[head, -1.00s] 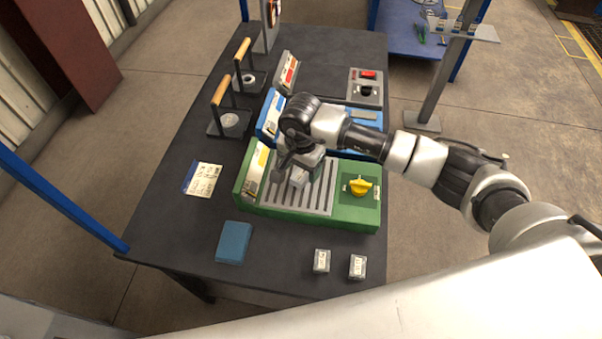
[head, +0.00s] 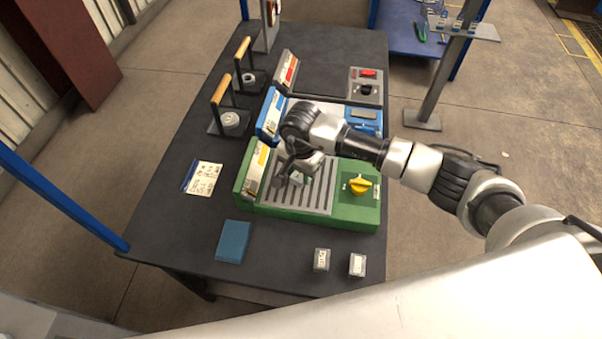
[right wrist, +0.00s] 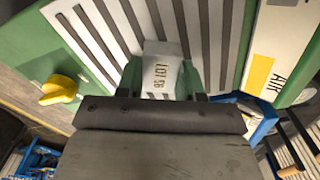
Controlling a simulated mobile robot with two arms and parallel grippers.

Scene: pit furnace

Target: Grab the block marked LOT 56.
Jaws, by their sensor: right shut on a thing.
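The grey block marked LOT 56 (right wrist: 160,68) shows in the right wrist view, its lettering upside down. It is between the two fingers of my right gripper (right wrist: 160,80), which is shut on it. In the head view my right gripper (head: 297,178) is over the slotted plate (head: 312,196) of the green unit (head: 330,215), near the plate's back left part. The wrist and fingers mostly hide the block there. I cannot tell whether the block touches the plate. My left gripper is not in view.
A yellow knob (head: 360,185) stands on the green unit's right end. Two small labelled blocks (head: 322,260) (head: 357,265) sit near the table's front edge. A blue book (head: 234,242) and a paper (head: 202,178) lie left. Wooden-handled stands (head: 222,100) and a blue unit (head: 270,115) are behind.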

